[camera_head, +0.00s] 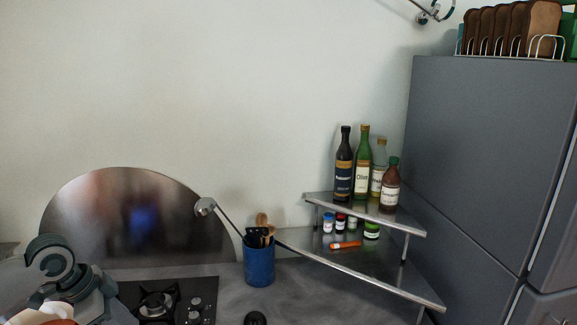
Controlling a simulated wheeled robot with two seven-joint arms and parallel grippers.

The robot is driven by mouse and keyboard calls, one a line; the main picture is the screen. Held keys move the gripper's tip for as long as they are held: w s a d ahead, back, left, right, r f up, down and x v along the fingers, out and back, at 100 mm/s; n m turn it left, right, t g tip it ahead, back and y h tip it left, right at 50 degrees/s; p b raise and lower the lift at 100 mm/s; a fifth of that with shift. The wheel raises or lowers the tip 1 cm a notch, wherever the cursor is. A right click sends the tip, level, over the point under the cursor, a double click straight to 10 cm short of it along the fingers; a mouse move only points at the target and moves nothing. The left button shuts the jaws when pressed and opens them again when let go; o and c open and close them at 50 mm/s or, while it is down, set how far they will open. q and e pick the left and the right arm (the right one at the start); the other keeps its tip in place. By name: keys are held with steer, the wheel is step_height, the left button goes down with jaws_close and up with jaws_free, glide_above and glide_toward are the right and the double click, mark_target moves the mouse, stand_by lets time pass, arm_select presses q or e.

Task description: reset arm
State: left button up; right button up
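Part of my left arm (75,280) shows at the lower left corner, grey and rounded, in front of the left end of the hob. I cannot make out any gripper fingers on it. My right arm and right gripper are not in view. The task names no objects.
A black gas hob (180,305) and a blue utensil holder (259,265) are on the dark counter. A round metal splash panel (140,215) leans against the wall. A corner shelf (375,215) holds several bottles, with small jars below. A grey fridge (480,150) bounds the right, topped by a bread rack (510,45).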

arm_select(q)
steer(key=s+d+f+n, duration=0.1)
steer(key=s+d+f, duration=0.4)
steer(key=d+f, duration=0.35)
steer(key=s+d+f, duration=0.5)
steer(key=d+f, duration=0.2)
steer(key=f, duration=0.3)
steer(key=s+d+f+n+t+y, duration=0.1)
steer(key=s+f+n+y, duration=0.2)
steer(key=s, duration=0.6)
steer(key=s+f+n, duration=0.3)
steer(key=s+n, duration=0.2)
steer(key=s, duration=0.4)
step_height(320, 180, down, 33)
steer(key=g+b, duration=0.1)
steer(key=b, duration=0.7)
steer(key=s+a+f+b, duration=0.1)
steer(key=s+f+b, duration=0.3)
steer(key=s+f, duration=0.5)
steer(key=s+a+f+g+b, duration=0.1)
steer(key=s+a+f+b, duration=0.1)
steer(key=s+f, duration=0.8)
step_height(320, 180, down, 9)
steer(key=shift+s+m+g+b, duration=0.3)
steer(key=shift+m+b, duration=0.1)
steer(key=shift+b, duration=0.45)
